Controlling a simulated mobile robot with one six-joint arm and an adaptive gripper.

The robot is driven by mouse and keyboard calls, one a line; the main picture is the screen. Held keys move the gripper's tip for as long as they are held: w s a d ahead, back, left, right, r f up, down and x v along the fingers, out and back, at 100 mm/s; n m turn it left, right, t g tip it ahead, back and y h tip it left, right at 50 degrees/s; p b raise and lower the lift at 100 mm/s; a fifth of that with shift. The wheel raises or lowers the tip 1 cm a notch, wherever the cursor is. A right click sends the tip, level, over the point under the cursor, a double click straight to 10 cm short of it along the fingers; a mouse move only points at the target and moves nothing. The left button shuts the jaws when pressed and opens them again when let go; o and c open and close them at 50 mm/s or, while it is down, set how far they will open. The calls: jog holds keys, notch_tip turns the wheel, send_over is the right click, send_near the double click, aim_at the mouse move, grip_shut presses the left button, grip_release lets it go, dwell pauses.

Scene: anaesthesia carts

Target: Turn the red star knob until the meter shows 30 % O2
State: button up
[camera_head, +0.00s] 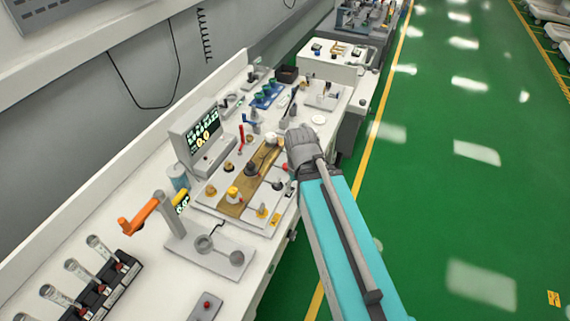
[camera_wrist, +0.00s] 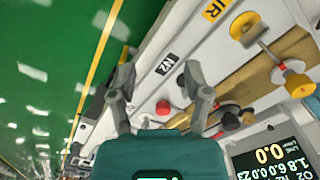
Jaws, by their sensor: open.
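A small red knob (camera_wrist: 163,107) shows between my two fingers in the wrist view, nearer the palm than the tips. Its star shape cannot be made out. In the head view a bit of red (camera_head: 285,167) shows at the panel's right edge, partly behind my gripper (camera_head: 297,143). In the wrist view my gripper (camera_wrist: 158,74) is open, with its fingers apart and nothing visibly held. Whether a finger touches the knob cannot be told. The meter (camera_head: 205,137) reads 0.0 in large yellow digits; it shows at lower right in the wrist view (camera_wrist: 268,153).
An orange lever (camera_head: 140,217) and several vials stand at left on the bench. The green floor (camera_head: 460,200) at right is clear.

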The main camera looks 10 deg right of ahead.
jog(key=shift+o, duration=0.3)
jog(key=shift+w+r, duration=0.15)
jog(key=shift+w, duration=0.1)
jog(key=w+r+n+p, duration=0.3)
jog(key=w+n, duration=0.1)
jog(key=w, duration=0.4)
jog(key=w+r+n+p, duration=0.3)
jog(key=w+n+p, duration=0.1)
jog(key=w, duration=0.3)
jog(key=shift+w+d+r+n, duration=0.15)
jog(key=shift+w+r+n, duration=0.15)
jog(key=shift+w+r, duration=0.1)
jog(key=shift+f, duration=0.15)
notch_tip(320, 180, down, 14)
jog(key=b, duration=1.3)
jog(key=shift+r+b, duration=0.25)
jog(key=shift+b, duration=0.1)
